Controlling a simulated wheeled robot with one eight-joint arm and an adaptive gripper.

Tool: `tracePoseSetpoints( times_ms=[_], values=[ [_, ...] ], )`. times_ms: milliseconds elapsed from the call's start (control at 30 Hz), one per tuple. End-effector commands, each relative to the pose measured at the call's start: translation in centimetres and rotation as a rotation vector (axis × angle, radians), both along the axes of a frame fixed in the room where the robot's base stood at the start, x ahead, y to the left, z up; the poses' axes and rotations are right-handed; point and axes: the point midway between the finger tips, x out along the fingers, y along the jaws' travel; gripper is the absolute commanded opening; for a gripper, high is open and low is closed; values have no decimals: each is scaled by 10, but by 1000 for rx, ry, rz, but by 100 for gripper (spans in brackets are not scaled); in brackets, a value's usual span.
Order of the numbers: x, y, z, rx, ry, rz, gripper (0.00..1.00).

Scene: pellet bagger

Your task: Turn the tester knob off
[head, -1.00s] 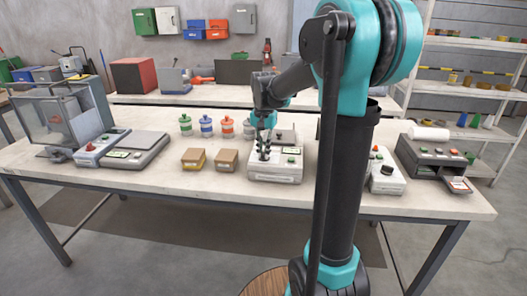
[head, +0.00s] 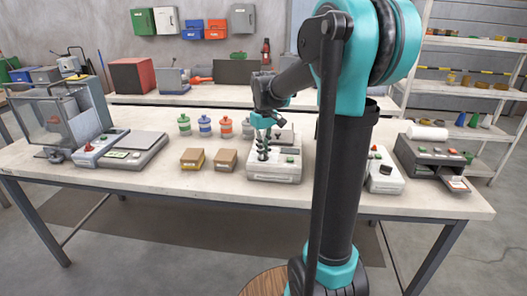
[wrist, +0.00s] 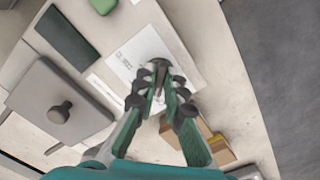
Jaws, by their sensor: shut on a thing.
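The white bench unit that I take to be the tester (head: 275,177) stands at the middle front of the table, with a small display and a green button on top. Its light panel also shows in the wrist view (wrist: 185,60). My gripper (head: 262,157) points down onto the unit's left part. In the wrist view my gripper (wrist: 160,66) has its fingers closed around a small dark knob (wrist: 159,62) on the panel. The fingers cover most of the knob, so I cannot tell its setting.
Two small brown boxes (head: 226,160) sit just left of the unit. Several colored-lid jars (head: 205,127) stand behind them. A scale (head: 136,147) is farther left.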

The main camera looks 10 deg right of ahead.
Motion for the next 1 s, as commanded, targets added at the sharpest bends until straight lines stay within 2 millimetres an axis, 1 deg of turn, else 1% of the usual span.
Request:
tracePoseSetpoints(
  times_ms=[200, 433, 667, 1000],
  values=[
    [1, -1, 0, 0, 0, 157, 0],
    [1, -1, 0, 0, 0, 268, 0],
    [1, -1, 0, 0, 0, 318, 0],
    [1, -1, 0, 0, 0, 326, 0]
  ],
)
